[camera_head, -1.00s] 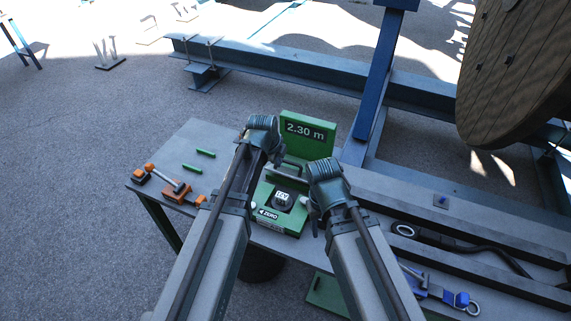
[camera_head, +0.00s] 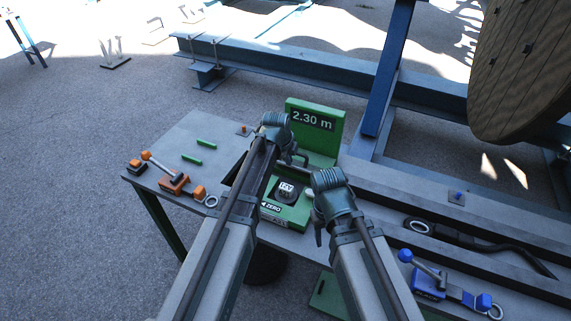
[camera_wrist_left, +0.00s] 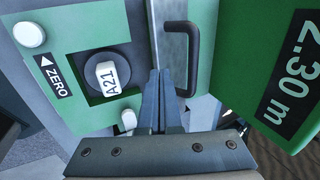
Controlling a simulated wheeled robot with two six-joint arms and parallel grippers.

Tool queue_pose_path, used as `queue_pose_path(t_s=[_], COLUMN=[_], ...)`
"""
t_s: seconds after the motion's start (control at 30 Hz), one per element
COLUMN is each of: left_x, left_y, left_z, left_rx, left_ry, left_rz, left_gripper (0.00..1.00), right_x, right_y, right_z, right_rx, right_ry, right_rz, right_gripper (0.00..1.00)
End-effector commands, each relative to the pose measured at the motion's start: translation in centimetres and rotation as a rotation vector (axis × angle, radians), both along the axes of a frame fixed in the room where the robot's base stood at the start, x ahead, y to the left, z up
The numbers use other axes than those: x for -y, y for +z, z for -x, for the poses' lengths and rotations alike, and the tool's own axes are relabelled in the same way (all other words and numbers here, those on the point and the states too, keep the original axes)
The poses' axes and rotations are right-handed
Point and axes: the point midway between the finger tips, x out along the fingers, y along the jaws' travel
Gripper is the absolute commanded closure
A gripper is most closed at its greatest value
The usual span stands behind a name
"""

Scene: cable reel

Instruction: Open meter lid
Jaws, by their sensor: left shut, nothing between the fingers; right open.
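The green meter (camera_head: 293,211) sits on the bench, with a black knob (camera_head: 288,190) and a ZERO label on its face. Its upright green panel (camera_head: 327,126) reads 2.30 m. My left gripper (camera_head: 295,156) is over the meter's back part, and its arm hides the meter's left side. In the left wrist view my left gripper (camera_wrist_left: 163,100) is shut and empty, close beside a black handle (camera_wrist_left: 193,60) on a green part; I cannot tell whether they touch. My right gripper (camera_head: 319,228) is open at the meter's right side, empty.
Orange clamps (camera_head: 174,184) and green bars (camera_head: 192,159) lie on the bench's left part. A blue clamp (camera_head: 430,284) and a black cable (camera_head: 470,246) lie at right. A blue post (camera_head: 385,85) rises behind the meter, and a wooden reel (camera_head: 525,75) stands back right.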

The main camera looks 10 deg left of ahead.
Motion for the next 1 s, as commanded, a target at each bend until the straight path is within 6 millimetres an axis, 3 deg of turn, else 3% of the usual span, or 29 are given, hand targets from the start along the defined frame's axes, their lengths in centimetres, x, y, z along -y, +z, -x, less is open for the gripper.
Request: queue_pose_path(t_s=[0.03,0.2,1.0], left_x=[0.4,0.8,0.9], left_y=[0.3,0.3,0.4], left_z=[-1.4,-2.7,-2.9], left_rx=[0.0,0.0,-0.015], left_ry=[-0.001,-0.001,0.0], left_rz=[0.0,0.0,-0.005], left_gripper=[1.0,1.0,1.0], right_x=[0.0,0.0,0.0], right_y=[0.3,0.3,0.5], right_z=[0.0,0.0,0.0], right_rx=[0.0,0.0,0.0], right_ry=[0.0,0.0,0.0], right_rz=[0.0,0.0,0.0], right_gripper=[0.5,0.5,0.5])
